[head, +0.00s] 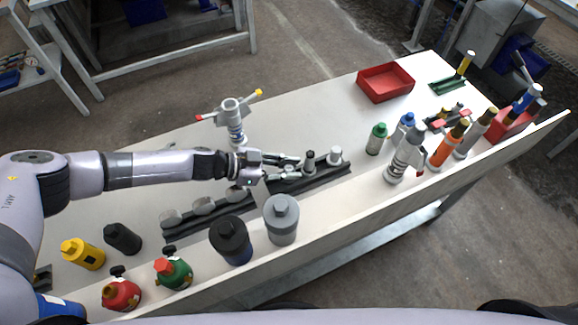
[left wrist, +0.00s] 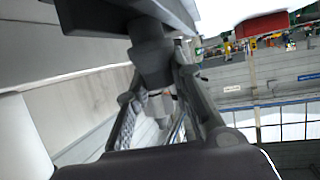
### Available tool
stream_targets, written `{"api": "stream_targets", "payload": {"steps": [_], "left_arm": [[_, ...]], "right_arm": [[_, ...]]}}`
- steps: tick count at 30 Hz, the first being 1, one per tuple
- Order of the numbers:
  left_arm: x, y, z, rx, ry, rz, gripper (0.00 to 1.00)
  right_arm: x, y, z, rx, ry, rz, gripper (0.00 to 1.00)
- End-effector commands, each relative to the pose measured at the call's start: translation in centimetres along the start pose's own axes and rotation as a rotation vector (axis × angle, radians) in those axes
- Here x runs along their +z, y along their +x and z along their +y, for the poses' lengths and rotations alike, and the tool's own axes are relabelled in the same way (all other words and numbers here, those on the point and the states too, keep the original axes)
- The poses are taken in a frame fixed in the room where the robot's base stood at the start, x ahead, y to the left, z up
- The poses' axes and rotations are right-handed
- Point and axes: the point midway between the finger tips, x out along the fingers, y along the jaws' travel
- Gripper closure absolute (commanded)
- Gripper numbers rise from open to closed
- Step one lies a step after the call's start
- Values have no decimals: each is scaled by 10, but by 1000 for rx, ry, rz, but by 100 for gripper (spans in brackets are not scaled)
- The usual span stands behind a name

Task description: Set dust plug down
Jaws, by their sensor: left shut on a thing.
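My left gripper (head: 297,168) reaches in from the left over the dark rack (head: 325,177) on the table. It is shut on a small dark grey plug (head: 308,159), which I take to be the dust plug. In the left wrist view the plug (left wrist: 152,60) is upright between the two fingers (left wrist: 160,100). I cannot tell whether its lower end touches the rack. A light grey plug (head: 335,155) stands on the rack just right of it. My right gripper is not in view.
Large dark (head: 230,240) and grey (head: 282,222) cylinders stand in front. A grey valve (head: 232,115) stands behind. Several bottles and tools fill the right side. A red tray (head: 386,83) is at the back.

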Motion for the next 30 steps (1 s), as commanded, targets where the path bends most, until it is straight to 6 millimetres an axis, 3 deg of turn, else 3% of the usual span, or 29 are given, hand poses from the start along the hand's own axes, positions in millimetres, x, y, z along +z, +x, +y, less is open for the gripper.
{"api": "stream_targets", "payload": {"steps": [1, 2, 10, 19, 23, 30], "left_arm": [[-1, 0, 0, 0, 1, 1, 100], [-1, 0, 0, 0, 1, 1, 78], [-1, 0, 0, 1, 1, 1, 60], [-2, 0, 0, 1, 1, 1, 59], [-12, -4, -1, 1, 3, 2, 59], [-11, -50, -2, -3, 1, 0, 59]], "right_arm": [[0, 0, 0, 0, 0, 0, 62], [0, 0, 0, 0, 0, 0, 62], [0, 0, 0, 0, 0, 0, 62], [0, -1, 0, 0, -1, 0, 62], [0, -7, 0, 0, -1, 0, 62], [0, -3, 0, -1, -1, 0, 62]]}}
